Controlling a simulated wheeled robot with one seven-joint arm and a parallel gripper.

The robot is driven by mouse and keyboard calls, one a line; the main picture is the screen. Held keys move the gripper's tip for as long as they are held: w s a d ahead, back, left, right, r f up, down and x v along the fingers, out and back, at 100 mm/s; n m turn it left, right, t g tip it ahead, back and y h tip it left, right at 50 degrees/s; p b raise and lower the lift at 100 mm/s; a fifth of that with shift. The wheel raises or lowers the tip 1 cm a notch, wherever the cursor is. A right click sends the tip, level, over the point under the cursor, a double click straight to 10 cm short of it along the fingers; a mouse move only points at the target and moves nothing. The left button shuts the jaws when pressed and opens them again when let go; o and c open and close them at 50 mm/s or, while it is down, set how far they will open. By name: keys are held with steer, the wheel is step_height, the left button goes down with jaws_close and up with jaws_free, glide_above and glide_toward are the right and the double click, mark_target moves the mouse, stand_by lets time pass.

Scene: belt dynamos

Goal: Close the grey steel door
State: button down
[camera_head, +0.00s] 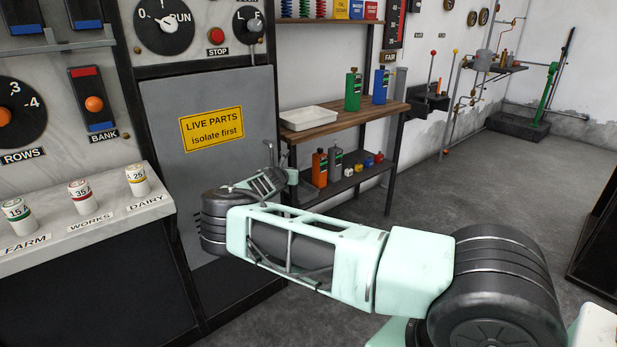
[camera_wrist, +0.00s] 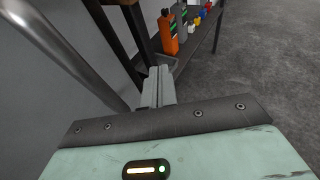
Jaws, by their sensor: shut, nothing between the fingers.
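The grey steel door (camera_head: 235,90) carries a yellow "LIVE PARTS isolate first" sign (camera_head: 212,129) in the head view. Whether it stands slightly ajar I cannot tell. My arm hides its lower right part. My gripper (camera_head: 270,150) is by the door's right edge, partly hidden by my wrist. In the wrist view my gripper (camera_wrist: 158,84) is shut and empty, its fingers together. A rounded metal bar (camera_wrist: 72,48), seemingly the door's handle, runs to the left of the fingers, in front of a grey surface. Contact with the door cannot be made out.
A shelf stands just right of the door, with a wooden top (camera_head: 335,124), a white tray (camera_head: 308,118) and green and blue bottles. Its dark leg (camera_wrist: 137,28) is close beyond my fingers. Fuses line a ledge (camera_head: 100,222) on the left. Floor (camera_head: 470,190) is open to the right.

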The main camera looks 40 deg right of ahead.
steer(key=s+r, duration=0.2)
steer(key=s, duration=0.7)
steer(key=shift+r, duration=0.3)
steer(key=shift+s, duration=0.1)
